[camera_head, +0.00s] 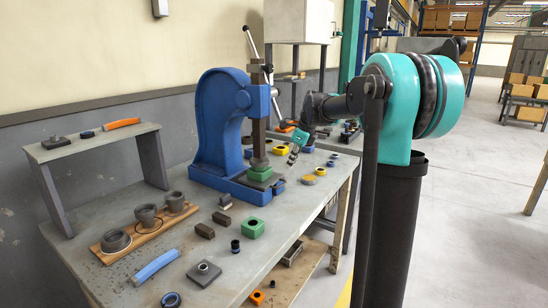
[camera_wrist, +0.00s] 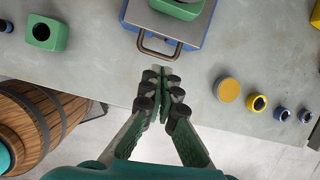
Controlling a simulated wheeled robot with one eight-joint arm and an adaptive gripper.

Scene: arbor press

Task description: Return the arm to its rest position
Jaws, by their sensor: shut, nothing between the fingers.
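My gripper (camera_head: 292,158) is shut and empty. It hangs over the right edge of the workbench, just right of the press base. In the wrist view its fingers (camera_wrist: 163,72) meet near the metal handle (camera_wrist: 158,46) of the blue press base (camera_wrist: 132,22); I cannot tell the height gap. My arm reaches from the right, its teal joint large in the head view. The blue arbor press (camera_head: 216,125) stands upright on the bench. A green block (camera_head: 260,172) sits on its base under the ram.
The workbench (camera_head: 190,262) holds a green square block (camera_head: 252,228), a wooden board (camera_head: 121,248) with grey rings, and a blue bar (camera_head: 156,267). A yellow disc (camera_wrist: 229,90) and smaller rings lie right of my fingers. A barrel (camera_wrist: 40,118) shows below the bench edge.

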